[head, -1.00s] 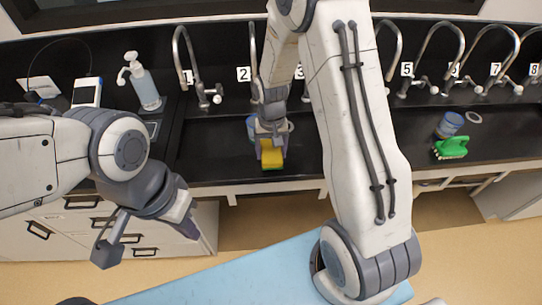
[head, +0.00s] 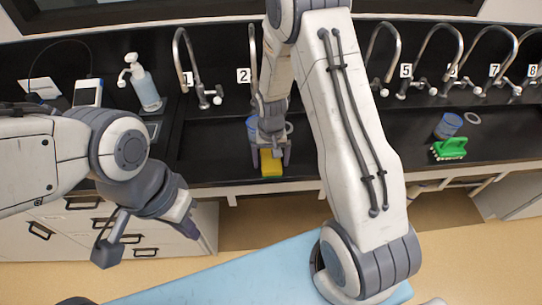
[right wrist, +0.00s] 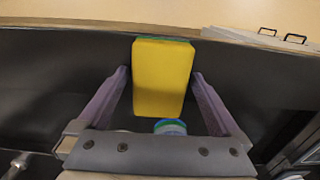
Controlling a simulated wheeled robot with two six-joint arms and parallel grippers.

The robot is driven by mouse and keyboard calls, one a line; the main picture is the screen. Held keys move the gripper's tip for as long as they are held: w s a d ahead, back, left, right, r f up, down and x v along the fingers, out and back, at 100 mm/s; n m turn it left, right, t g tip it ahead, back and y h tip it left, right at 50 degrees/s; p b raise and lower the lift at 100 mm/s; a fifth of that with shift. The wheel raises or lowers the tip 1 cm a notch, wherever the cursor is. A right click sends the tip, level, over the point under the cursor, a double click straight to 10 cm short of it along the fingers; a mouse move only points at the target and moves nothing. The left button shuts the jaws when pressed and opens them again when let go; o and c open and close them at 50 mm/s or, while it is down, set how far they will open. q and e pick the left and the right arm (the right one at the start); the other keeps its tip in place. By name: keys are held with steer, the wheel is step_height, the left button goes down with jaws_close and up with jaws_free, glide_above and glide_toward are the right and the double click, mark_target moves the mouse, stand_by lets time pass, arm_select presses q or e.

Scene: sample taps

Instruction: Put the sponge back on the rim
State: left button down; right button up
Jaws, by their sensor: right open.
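The yellow sponge (head: 271,167) with a green layer rests at the front rim of the black sink (head: 215,165), below tap 2. It also shows in the right wrist view (right wrist: 162,80), standing out between the fingers. My right gripper (head: 271,152) is open around the sponge, with a finger on each side and visible gaps in the wrist view (right wrist: 160,78). My left gripper (head: 150,240) is open and empty, in front of the drawers at the left. My right arm hides part of the sink and tap row.
A blue container (head: 251,124) is behind the sponge; its rounded top shows in the wrist view (right wrist: 170,127). A green brush (head: 449,149) and a blue cup (head: 448,125) stand at the right. A soap bottle (head: 144,85) stands at the left. Several numbered taps line the back.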

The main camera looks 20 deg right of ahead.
mark_target(271, 159)
step_height(271, 159, up, 12)
steer(key=b, duration=0.2)
steer(key=s+a+r+n, duration=0.5)
steer(key=s+a+r, duration=0.1)
steer(key=s+a, duration=0.45)
steer(key=s+a+n, duration=0.1)
steer(key=s+n, duration=0.1)
steer(key=s, duration=0.4)
steer(key=s+a+r+n+y, duration=0.1)
steer(key=s+a+n, duration=0.1)
steer(key=s, duration=0.5)
steer(key=shift+a+r+n, duration=0.2)
steer(key=shift+a+n, duration=0.05)
steer(key=shift+n, duration=0.55)
steer(key=shift+d, duration=0.1)
